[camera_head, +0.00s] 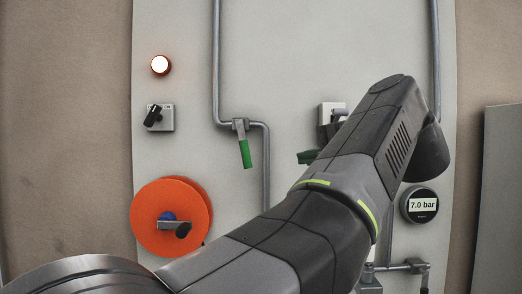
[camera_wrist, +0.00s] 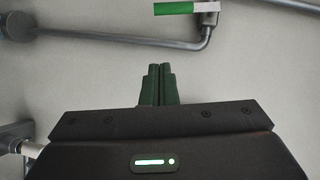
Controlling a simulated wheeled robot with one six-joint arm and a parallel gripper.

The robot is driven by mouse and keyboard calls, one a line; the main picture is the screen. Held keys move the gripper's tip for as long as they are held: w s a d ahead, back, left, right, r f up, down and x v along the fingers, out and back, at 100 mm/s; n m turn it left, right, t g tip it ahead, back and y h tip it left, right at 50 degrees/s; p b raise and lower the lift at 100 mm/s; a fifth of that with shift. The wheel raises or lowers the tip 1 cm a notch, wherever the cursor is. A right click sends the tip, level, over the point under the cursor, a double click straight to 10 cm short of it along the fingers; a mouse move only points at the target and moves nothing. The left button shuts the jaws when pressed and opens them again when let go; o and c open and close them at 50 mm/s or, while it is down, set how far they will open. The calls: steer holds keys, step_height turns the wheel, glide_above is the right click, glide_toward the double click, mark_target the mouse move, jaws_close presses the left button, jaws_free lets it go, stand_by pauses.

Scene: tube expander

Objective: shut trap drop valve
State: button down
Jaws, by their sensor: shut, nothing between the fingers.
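A valve with a green lever (camera_head: 245,152) sits on a thin grey pipe at the middle of the panel. Its lever hangs down, slightly tilted, across the short horizontal pipe run. No label shows whether it is the trap drop valve.
An orange reel (camera_head: 150,224) with a crank is at lower left, below a black switch (camera_head: 153,115) and a lit lamp (camera_head: 160,65). A gauge (camera_head: 419,204) reads 7.0 bar at right. More pipework (camera_head: 410,266) is below it. My arm hides the lower middle panel.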

mark_target(249, 160)
steer(key=w+a+p, duration=0.4)
steer(key=w+a, duration=0.4)
steer(key=a, duration=0.1)
steer(key=shift+w+a+f, duration=0.2)
steer(key=shift+w+f, duration=0.1)
steer(key=shift+w, duration=0.1)
stand_by(0.5)
steer(key=a+f+m+t+y+b, duration=0.1)
steer(key=b, duration=0.2)
steer(key=shift+a+f+m, duration=0.1)
steer(key=shift+a+m, duration=0.2)
steer(key=shift+a, duration=0.05)
